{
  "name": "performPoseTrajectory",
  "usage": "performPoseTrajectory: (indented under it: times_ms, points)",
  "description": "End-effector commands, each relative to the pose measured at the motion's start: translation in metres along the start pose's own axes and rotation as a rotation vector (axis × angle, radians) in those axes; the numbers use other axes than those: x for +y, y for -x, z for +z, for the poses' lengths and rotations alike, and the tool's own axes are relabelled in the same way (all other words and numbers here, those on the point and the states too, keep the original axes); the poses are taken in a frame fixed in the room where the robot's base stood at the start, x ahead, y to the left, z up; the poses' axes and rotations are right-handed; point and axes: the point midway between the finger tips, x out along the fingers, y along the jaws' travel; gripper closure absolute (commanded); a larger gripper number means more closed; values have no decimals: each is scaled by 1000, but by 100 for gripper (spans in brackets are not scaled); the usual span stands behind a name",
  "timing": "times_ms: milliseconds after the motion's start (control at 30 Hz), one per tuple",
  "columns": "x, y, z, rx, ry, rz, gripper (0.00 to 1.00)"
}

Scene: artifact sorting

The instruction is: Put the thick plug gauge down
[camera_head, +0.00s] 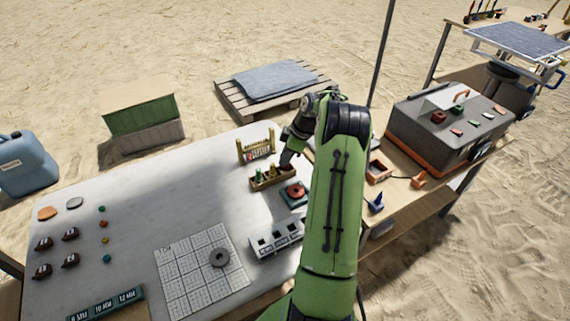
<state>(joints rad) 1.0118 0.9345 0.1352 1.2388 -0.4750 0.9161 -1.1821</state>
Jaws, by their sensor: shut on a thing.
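A small wooden block (268,180) stands on the pale table, with small upright pegs in it. A green-and-yellow peg (259,174) and another peg (273,171) stand in its left and middle parts. My gripper (286,163) points down at the block's right end, its dark fingers close together. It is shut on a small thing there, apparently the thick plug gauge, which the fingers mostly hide. I cannot tell whether the gauge is in the block or just above it.
A yellow rack (257,147) stands behind the block. A teal pad with a red round piece (294,194) and a white slotted holder (277,239) stand in front. The table's left middle is largely clear.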

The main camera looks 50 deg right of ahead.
Motion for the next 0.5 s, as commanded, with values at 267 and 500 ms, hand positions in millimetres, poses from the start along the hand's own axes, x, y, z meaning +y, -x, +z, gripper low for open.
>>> performPoseTrajectory:
  times_ms: [267, 500]
  points:
    - [0, -16, 6, 0, 0, 0, 100]
    - [0, -19, 7, 0, 0, -1, 70]
